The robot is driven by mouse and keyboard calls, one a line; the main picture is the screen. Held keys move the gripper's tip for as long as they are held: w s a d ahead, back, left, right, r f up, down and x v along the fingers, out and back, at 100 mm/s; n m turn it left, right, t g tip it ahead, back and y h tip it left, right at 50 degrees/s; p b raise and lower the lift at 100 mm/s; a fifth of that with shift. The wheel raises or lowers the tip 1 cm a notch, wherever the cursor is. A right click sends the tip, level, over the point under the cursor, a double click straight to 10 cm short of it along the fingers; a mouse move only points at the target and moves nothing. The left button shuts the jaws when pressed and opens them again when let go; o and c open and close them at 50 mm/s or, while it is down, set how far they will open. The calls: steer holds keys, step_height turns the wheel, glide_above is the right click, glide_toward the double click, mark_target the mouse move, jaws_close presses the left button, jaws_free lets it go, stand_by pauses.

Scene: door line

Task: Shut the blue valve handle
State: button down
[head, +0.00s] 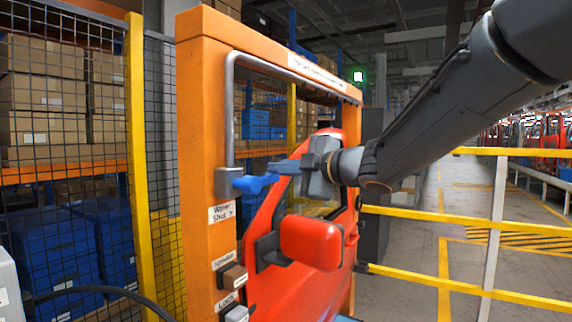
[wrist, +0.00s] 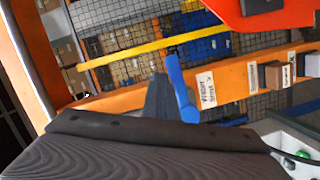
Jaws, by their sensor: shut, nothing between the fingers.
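The blue valve handle (head: 255,184) is on the grey valve body (head: 228,181) at the foot of a grey pipe on the orange frame. It sticks out sideways to the right in the head view. In the wrist view the handle (wrist: 180,88) stands upright in the middle. My gripper (head: 277,167) is shut and empty, its fingers close beside the handle's outer end. In the wrist view the grey fingers (wrist: 158,95) are just left of the handle. I cannot tell whether they touch it. A label (head: 221,212) reading "Water Shut" with an arrow is below the valve.
A red car door with a mirror (head: 311,242) hangs inside the orange frame (head: 205,110), below my gripper. Brown and grey blocks (head: 233,277) with labels are lower on the post. A yellow rail (head: 430,215) runs at right. Mesh fence and shelves are at left.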

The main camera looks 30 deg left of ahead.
steer(key=shift+f, duration=0.2)
stand_by(0.3)
steer(key=shift+r, duration=0.1)
steer(key=d+r, duration=0.6)
steer(key=d, duration=0.3)
steer(key=shift+s+d, duration=0.2)
steer(key=shift+d, duration=0.15)
steer(key=shift+w, duration=0.1)
stand_by(0.5)
